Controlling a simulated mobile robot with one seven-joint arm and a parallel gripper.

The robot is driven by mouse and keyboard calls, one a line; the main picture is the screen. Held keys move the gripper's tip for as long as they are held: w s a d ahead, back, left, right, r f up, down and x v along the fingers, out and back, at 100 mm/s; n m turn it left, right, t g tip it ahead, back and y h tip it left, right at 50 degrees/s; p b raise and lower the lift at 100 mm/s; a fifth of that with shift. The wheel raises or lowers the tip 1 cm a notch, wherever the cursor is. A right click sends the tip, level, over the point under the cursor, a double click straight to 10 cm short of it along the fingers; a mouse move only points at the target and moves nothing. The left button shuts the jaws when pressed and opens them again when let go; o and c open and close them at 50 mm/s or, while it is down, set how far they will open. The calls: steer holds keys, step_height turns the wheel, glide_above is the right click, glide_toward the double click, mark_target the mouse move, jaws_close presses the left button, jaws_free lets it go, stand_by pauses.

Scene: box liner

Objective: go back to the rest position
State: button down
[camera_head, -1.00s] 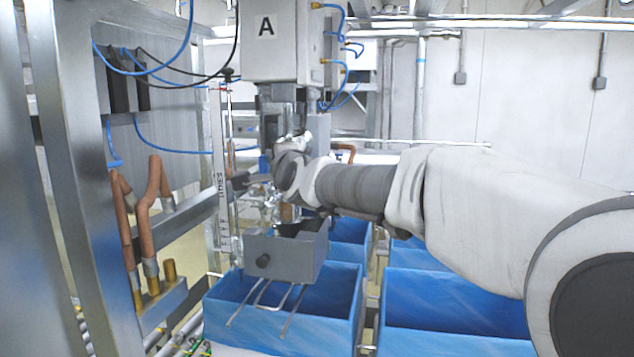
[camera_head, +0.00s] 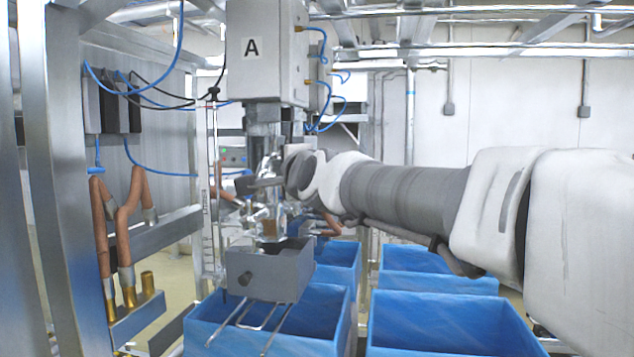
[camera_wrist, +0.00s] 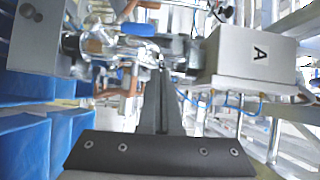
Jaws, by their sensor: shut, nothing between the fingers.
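My gripper (camera_wrist: 160,72) is shut and empty in the wrist view, its dark narrow fingers pointing up the picture from a dark bolted plate. In the head view my arm reaches in from the right and ends among the metal parts below the machine head marked A (camera_head: 268,60). The fingers are hard to make out there. The machine head also shows at the right of the wrist view (camera_wrist: 245,65). A grey box with a round knob (camera_head: 285,280) hangs under the machine, prongs below it, over a blue bin. In the wrist view this box (camera_wrist: 40,35) is at upper left.
Blue bins stand below, one under the grey box (camera_head: 205,318) and others to the right (camera_head: 450,328). A metal frame with copper pipes (camera_head: 135,220) stands at the left. Blue hoses (camera_head: 160,72) hang at upper left. Open space lies before the white wall (camera_head: 530,105).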

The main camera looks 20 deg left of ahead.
steer(key=s+d+f+n+g+h+b, duration=0.1)
steer(key=s+d+f+n+g+h, duration=0.3)
steer(key=d+f, duration=0.6)
steer(key=s+d+f+n+h+b, duration=0.1)
steer(key=s+d+f+n+h, duration=0.15)
steer(key=s+d+f, duration=0.7)
steer(key=s+d+f+n+g+h, duration=0.2)
steer(key=s+d+f, duration=0.4)
steer(key=d, duration=0.3)
steer(key=s+d+f+n+g+h, duration=0.1)
steer(key=s+d+f+g+h, duration=0.1)
steer(key=s+d+f, duration=0.5)
steer(key=shift+s+d+f+n+g, duration=0.15)
steer(key=shift+d+f+n+g, duration=0.2)
steer(key=shift+d+f, duration=0.5)
steer(key=shift+d+r, duration=0.15)
